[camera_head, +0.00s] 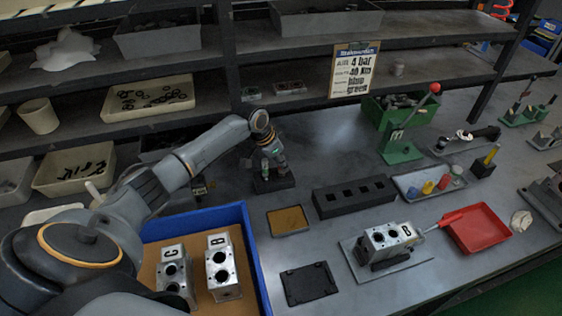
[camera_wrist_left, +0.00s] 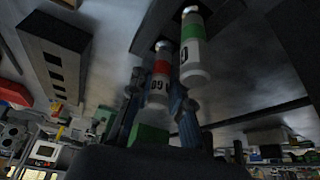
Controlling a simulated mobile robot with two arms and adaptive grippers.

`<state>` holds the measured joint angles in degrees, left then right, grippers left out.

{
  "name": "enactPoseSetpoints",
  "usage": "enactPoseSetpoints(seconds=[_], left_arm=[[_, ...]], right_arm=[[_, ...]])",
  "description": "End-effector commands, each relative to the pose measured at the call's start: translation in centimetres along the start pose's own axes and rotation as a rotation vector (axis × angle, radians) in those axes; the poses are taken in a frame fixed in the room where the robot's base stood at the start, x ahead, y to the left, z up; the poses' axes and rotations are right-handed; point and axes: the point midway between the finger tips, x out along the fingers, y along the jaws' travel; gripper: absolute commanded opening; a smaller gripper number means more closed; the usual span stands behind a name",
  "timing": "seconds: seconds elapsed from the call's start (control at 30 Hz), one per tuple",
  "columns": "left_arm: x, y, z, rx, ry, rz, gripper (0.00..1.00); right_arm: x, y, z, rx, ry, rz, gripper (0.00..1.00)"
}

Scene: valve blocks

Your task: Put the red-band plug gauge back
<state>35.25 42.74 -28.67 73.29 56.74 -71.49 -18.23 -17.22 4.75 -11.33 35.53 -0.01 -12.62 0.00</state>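The red-band plug gauge (camera_wrist_left: 158,82) is a white cylinder with a red band, marked with digits, in the left wrist view. Its metal end meets a dark block (camera_wrist_left: 150,22). The green-band plug gauge (camera_wrist_left: 193,50) stands close beside it at the same block. My left gripper (camera_wrist_left: 157,92) has one finger on each side of the red-band gauge, with a small gap visible on the left. In the head view my left gripper (camera_head: 268,148) is over the small dark stand (camera_head: 273,184) and hides part of the gauges. My right gripper is not in view.
A black block with square holes (camera_head: 355,196) and a tan tray (camera_head: 289,220) lie right of the stand. A blue-rimmed box (camera_head: 249,240) holds valve blocks. Another valve block (camera_head: 391,236) sits on a plate. A shelf rack stands behind.

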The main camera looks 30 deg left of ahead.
Motion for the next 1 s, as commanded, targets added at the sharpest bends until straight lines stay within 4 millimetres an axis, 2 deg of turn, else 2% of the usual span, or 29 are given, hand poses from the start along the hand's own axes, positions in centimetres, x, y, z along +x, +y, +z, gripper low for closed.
enactPoseSetpoints(seconds=[0.03,0.1,0.47,0.57,0.8,1.0], left_arm=[[0.0,0.0,0.0,0.000,-0.001,0.000,0.32],[0.0,0.0,0.0,0.000,-0.001,0.000,0.40],[-0.5,-0.1,-0.1,0.000,-0.001,-0.001,0.40],[-1.8,-0.1,-0.1,0.000,0.001,-0.002,0.40],[-6.9,-0.1,-0.1,0.001,0.001,-0.004,0.40],[-10.5,-0.1,-0.1,0.000,0.000,-0.002,0.40]], right_arm=[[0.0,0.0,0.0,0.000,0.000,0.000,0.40],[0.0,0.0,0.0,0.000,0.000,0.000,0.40],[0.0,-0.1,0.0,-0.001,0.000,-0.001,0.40],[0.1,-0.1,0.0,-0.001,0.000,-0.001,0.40],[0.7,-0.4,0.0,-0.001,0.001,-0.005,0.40],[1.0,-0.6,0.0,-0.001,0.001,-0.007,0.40]])
